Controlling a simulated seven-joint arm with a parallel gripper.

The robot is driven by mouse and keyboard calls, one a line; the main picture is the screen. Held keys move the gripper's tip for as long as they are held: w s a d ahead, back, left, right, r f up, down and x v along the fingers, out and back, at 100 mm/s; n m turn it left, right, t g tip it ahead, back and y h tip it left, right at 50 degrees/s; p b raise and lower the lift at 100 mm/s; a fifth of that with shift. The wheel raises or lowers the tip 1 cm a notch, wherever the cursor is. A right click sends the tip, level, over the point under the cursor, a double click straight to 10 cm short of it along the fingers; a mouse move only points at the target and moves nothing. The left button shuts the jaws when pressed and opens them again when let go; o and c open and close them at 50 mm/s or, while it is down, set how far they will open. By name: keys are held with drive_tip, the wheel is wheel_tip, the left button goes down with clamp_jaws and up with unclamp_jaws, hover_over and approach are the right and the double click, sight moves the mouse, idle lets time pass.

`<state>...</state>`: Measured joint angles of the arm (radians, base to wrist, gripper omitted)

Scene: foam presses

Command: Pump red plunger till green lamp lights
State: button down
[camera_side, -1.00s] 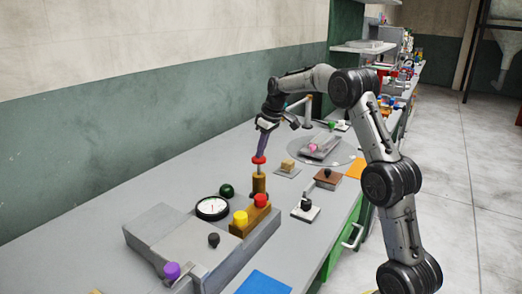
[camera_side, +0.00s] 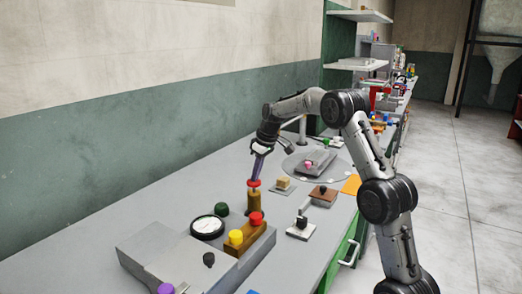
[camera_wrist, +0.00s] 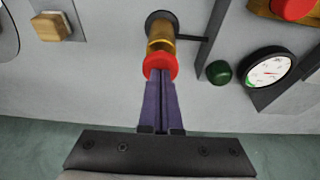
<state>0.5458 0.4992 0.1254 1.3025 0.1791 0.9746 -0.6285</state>
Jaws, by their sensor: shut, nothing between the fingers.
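The red plunger (camera_side: 254,184) is a red cap on a brass cylinder standing on the bench. In the wrist view the cap (camera_wrist: 160,63) shows just beyond my fingertips, with part of the brass body behind it. My gripper (camera_side: 257,177) is shut and empty, its purple fingers pointing down with the tips at the cap's top and seeming to touch it. The fingers (camera_wrist: 160,76) lie together in the wrist view. The green lamp (camera_side: 221,209) is a dark green dome that looks unlit; it also shows in the wrist view (camera_wrist: 219,72).
A round white gauge (camera_side: 207,226) with a green patch (camera_wrist: 250,83) stands near the lamp. A wooden block carries a red knob (camera_side: 256,218) and a yellow knob (camera_side: 236,237). A wooden-topped piece (camera_side: 284,184) stands behind the plunger. Bare bench lies left of the plunger.

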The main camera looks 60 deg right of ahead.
drive_tip(key=v, duration=1.2)
drive_tip(key=shift+w+r, duration=0.2)
drive_tip(key=shift+w, duration=0.05)
idle(0.8)
